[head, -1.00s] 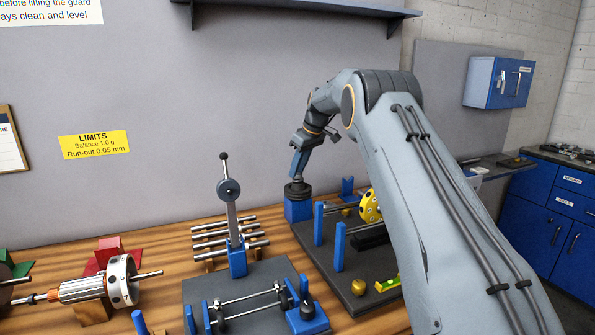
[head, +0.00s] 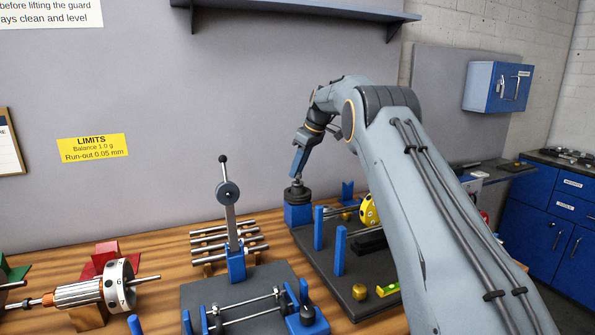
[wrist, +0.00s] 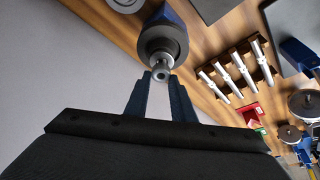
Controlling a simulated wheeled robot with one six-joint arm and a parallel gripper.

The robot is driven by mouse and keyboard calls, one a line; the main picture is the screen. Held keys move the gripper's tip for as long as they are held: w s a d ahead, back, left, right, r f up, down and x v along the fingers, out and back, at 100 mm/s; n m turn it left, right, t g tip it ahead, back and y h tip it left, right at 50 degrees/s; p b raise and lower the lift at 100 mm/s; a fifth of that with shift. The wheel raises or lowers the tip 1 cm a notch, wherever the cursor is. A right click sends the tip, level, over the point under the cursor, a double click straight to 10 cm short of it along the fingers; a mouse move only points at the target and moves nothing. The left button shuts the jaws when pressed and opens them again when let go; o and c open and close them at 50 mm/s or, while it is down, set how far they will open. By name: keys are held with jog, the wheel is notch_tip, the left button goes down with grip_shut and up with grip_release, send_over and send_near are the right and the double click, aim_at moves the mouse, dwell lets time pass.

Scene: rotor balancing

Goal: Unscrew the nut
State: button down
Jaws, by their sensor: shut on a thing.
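The nut (wrist: 160,74) shows in the wrist view as a small grey ring with a hole, between my fingertips. My gripper (wrist: 160,79) is shut on it, one finger on each side. Behind it in that view are a pale metal stud and a dark round disc (wrist: 162,38) on a blue block. I cannot tell whether the nut is still on the stud's thread. In the head view my gripper (head: 297,175) points down over the dark stepped disc (head: 298,194) on the blue block (head: 298,214). The nut is too small to make out there.
A black baseplate (head: 322,262) with blue posts, a yellow disc (head: 368,211) and a brass piece (head: 360,292) is to the right. The grey wall is close behind my gripper.

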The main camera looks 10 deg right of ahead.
jog(key=shift+r, duration=0.4)
jog(key=shift+r+p, duration=0.95)
jog(key=shift+r, duration=1.5)
jog(key=shift+a, duration=0.1)
